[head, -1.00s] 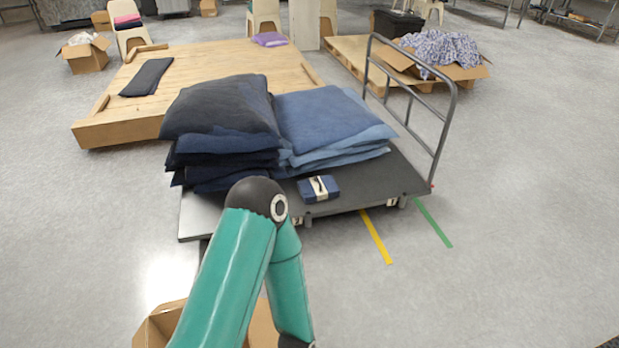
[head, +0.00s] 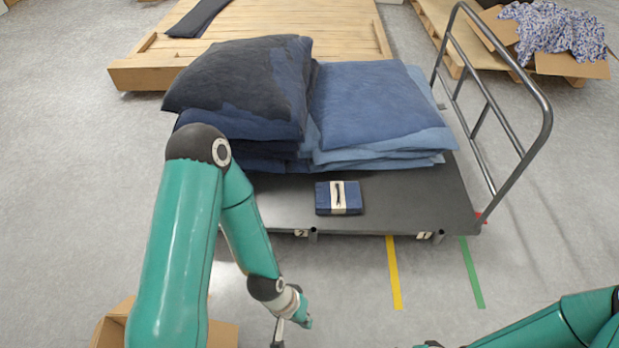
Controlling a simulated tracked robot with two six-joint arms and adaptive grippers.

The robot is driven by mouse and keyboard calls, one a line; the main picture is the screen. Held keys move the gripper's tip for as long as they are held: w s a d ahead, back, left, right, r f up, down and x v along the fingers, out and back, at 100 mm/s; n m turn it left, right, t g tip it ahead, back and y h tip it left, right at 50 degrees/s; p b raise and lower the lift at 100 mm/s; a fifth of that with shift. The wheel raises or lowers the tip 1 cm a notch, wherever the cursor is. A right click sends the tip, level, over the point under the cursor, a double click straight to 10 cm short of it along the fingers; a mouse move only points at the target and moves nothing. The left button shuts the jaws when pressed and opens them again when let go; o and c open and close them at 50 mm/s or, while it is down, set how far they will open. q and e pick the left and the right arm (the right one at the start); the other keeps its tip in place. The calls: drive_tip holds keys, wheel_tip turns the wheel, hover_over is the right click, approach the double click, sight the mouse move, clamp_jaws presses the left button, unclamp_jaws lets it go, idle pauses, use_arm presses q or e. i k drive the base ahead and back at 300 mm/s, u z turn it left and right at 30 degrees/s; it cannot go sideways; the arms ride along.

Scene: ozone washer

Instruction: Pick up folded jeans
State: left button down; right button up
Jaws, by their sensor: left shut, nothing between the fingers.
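A small folded dark-blue denim bundle with a cream band (head: 325,199) lies flat on the cart's grey deck, near its front edge. Behind it stand two stacks of folded denim, a dark navy one (head: 235,85) on the left and a lighter blue one (head: 375,105) on the right. My left gripper (head: 278,333) is at the bottom edge, in front of and below the cart, apart from all the denim. It is shut and empty, and partly cut off by the frame. My right arm enters at the lower right; its gripper is out of view.
The flat cart (head: 420,205) has a grey tube handle (head: 495,110) at its right end. A cardboard box (head: 115,325) is at the lower left. A wooden platform (head: 340,30) is behind the cart. Floor to the right is free, with yellow (head: 394,270) and green (head: 471,270) tape.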

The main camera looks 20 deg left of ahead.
sight(335, 197)
drive_tip(key=u, duration=0.4)
drive_tip(key=i, duration=1.4)
drive_tip(key=u, duration=0.75)
drive_tip(key=i, duration=0.3)
drive_tip(key=k, duration=0.9)
drive_tip(key=u, duration=0.15)
drive_tip(key=i, duration=0.95)
drive_tip(key=z, duration=0.1)
